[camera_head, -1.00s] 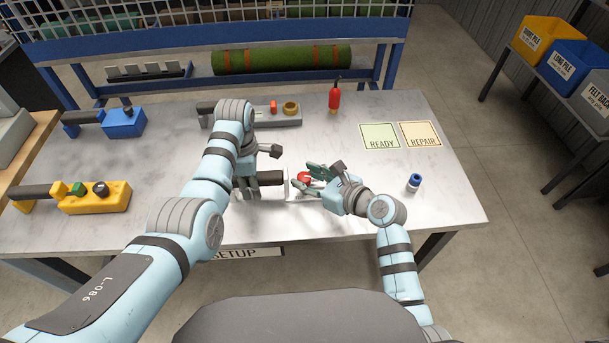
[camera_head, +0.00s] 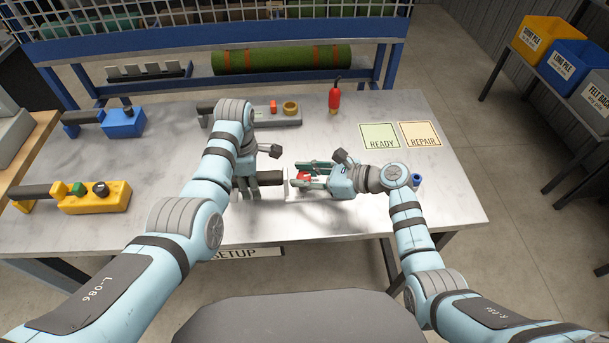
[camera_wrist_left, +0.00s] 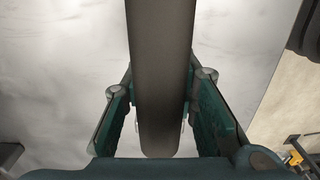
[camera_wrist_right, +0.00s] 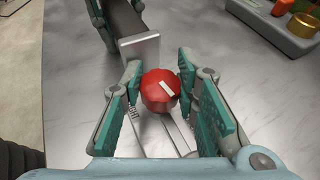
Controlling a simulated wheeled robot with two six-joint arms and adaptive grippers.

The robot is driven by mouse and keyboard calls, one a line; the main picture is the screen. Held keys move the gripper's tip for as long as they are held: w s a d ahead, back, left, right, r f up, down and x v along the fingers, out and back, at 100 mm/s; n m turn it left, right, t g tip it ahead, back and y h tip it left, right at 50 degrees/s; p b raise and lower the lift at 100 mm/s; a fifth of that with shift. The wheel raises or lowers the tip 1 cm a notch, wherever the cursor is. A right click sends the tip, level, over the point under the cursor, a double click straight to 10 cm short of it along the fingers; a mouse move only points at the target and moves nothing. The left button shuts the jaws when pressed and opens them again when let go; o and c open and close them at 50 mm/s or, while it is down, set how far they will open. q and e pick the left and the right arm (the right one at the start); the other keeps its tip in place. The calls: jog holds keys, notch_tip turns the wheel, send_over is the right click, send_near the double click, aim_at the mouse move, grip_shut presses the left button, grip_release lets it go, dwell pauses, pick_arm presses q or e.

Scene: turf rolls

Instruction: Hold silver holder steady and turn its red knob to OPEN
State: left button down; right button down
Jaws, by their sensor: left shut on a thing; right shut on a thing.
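The silver holder lies on the metal table, its dark handle (camera_head: 270,178) running left to right in the head view. My left gripper (camera_head: 246,188) is shut on this handle; the left wrist view shows the dark bar (camera_wrist_left: 160,70) between its fingers. The red knob (camera_wrist_right: 160,88) with a white mark sits between the fingers of my right gripper (camera_wrist_right: 160,95), which is shut on it. The white mark slants in the right wrist view. The holder's silver plate (camera_wrist_right: 140,50) stands just beyond the knob. OPEN lettering cannot be made out.
A grey holder (camera_head: 285,118) with an orange knob and brass ring lies behind. Yellow (camera_head: 115,196) and blue (camera_head: 125,122) holders are at left. A red bottle (camera_head: 334,97), READY (camera_head: 380,136) and REPAIR (camera_head: 421,134) mats are at back right. A blue-capped item (camera_head: 417,180) is partly hidden.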

jog(key=shift+s+f+n+g, duration=0.1)
jog(key=shift+s+n+g, duration=0.05)
jog(key=shift+n+g, duration=0.4)
jog(key=c, duration=1.5)
grip_release()
